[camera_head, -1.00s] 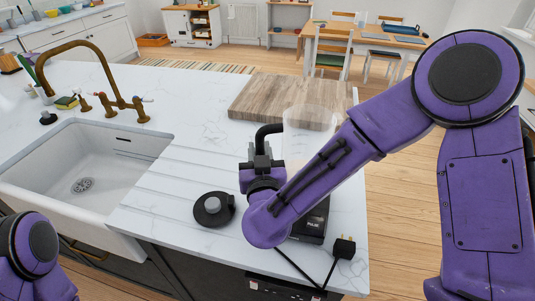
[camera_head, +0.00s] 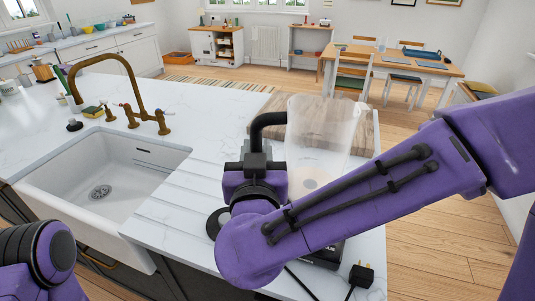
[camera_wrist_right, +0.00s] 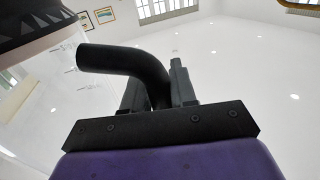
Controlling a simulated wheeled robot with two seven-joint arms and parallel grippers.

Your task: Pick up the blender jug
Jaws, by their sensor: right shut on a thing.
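The blender jug (camera_head: 322,140) is a clear, see-through container with a black handle (camera_head: 266,122) on its left side. It stands roughly upright in front of the wooden board in the head view. My right gripper (camera_head: 256,158) is shut on the black handle. In the right wrist view the handle (camera_wrist_right: 125,65) runs between the two fingers (camera_wrist_right: 160,88), with the clear jug wall (camera_wrist_right: 60,80) at the left. The jug's lower end is hidden behind my right forearm. My left arm shows at the lower left, but its gripper is out of view.
The black blender base (camera_head: 326,254) is mostly hidden under my arm, with its plug (camera_head: 361,277) near the counter's right edge. A dark round lid (camera_head: 216,222) lies partly hidden on the left. The wooden board (camera_head: 366,130) is behind the jug. A white sink (camera_head: 60,165) and brass tap (camera_head: 130,75) are left.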

